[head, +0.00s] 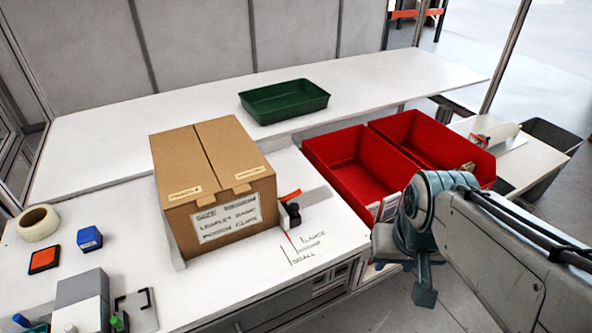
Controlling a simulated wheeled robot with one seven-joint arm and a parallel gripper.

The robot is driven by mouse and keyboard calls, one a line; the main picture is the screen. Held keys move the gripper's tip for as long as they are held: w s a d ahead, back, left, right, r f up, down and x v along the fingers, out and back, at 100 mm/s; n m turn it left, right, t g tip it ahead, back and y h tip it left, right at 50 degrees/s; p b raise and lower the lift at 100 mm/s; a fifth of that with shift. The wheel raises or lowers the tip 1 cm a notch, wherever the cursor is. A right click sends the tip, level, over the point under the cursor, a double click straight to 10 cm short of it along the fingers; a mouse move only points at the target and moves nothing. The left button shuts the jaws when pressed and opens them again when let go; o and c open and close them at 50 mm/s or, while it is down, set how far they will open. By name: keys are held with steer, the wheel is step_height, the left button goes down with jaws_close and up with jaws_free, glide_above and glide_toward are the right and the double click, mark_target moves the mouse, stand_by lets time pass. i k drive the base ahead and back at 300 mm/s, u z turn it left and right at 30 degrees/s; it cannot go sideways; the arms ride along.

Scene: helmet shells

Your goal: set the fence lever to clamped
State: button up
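A small orange-red lever (290,196) sits just right of the cardboard box, above a dark clamp body (291,215) near the front edge of the white bench. It looks like the fence lever; its setting is too small to read.
A closed cardboard box (215,185) stands left of the lever. Two red bins (345,150) stand to its right, and a green tray (284,101) lies behind. Tape (38,223), an orange pad (44,259) and a blue block (89,239) are at left. Handwriting marks the bench near the lever.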

mark_target(294, 194)
steer(key=u, duration=0.55)
steer(key=k, duration=1.15)
steer(key=z, duration=0.05)
steer(key=i, duration=0.6)
steer(key=z, duration=0.75)
steer(key=i, duration=0.65)
steer(key=u, duration=0.55)
steer(key=i, duration=0.8)
steer(key=u, duration=0.7)
